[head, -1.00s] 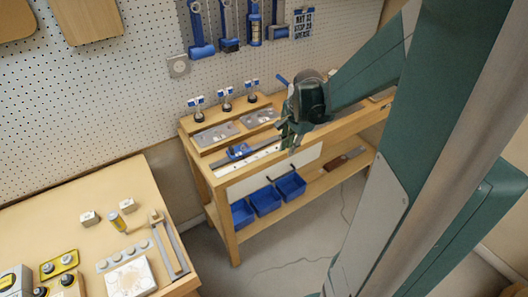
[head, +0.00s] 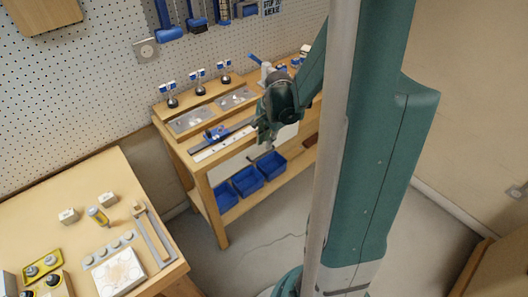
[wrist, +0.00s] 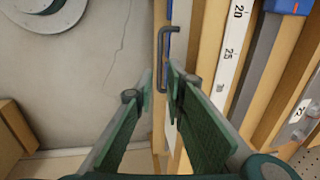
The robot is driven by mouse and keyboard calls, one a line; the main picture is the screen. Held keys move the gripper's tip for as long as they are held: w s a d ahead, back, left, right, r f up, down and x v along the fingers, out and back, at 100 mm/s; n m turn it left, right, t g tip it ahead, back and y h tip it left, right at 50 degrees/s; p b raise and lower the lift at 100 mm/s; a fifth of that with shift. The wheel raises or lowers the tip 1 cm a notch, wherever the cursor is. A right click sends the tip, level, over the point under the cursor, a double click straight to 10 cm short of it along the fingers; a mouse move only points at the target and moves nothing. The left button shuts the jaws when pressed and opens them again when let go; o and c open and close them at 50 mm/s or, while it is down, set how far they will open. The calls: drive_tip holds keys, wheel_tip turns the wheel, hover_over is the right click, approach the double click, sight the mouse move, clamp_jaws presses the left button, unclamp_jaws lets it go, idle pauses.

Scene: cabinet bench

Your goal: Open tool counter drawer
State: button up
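The tool counter (head: 205,167) is a wooden bench against the pegboard wall. Its drawer has a pale front (head: 236,166) below the worktop, partly hidden by my gripper in the head view. The drawer's dark bar handle (wrist: 162,50) shows in the wrist view, just beyond my fingertips and roughly in line with the gap between them. My gripper (wrist: 160,85) is open and empty, with green pads apart. In the head view my gripper (head: 265,142) hangs at the counter's front edge, close above the handle. I see no clear contact with the handle. The drawer looks shut.
Blue bins (head: 247,181) stand on the shelf below the drawer. A ruler (wrist: 231,45) and metal plates (head: 192,120) lie on the worktop. Another wooden table (head: 60,190) with small parts stands at the front left. The grey floor (head: 255,235) before the counter is clear.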

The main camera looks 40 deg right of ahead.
drive_tip(key=shift+f, duration=0.15)
drive_tip(key=b, duration=0.2)
hover_over(264, 151)
drive_tip(key=s+a, duration=0.3)
drive_tip(key=s, duration=0.1)
drive_tip(key=shift+a+f, duration=0.15)
drive_tip(key=shift+f, duration=3.55)
clamp_jaws()
drive_tip(key=shift+s, duration=0.1)
drive_tip(key=s+b, duration=0.1)
drive_tip(key=s, duration=2.5)
drive_tip(key=shift+s, duration=0.4)
unclamp_jaws()
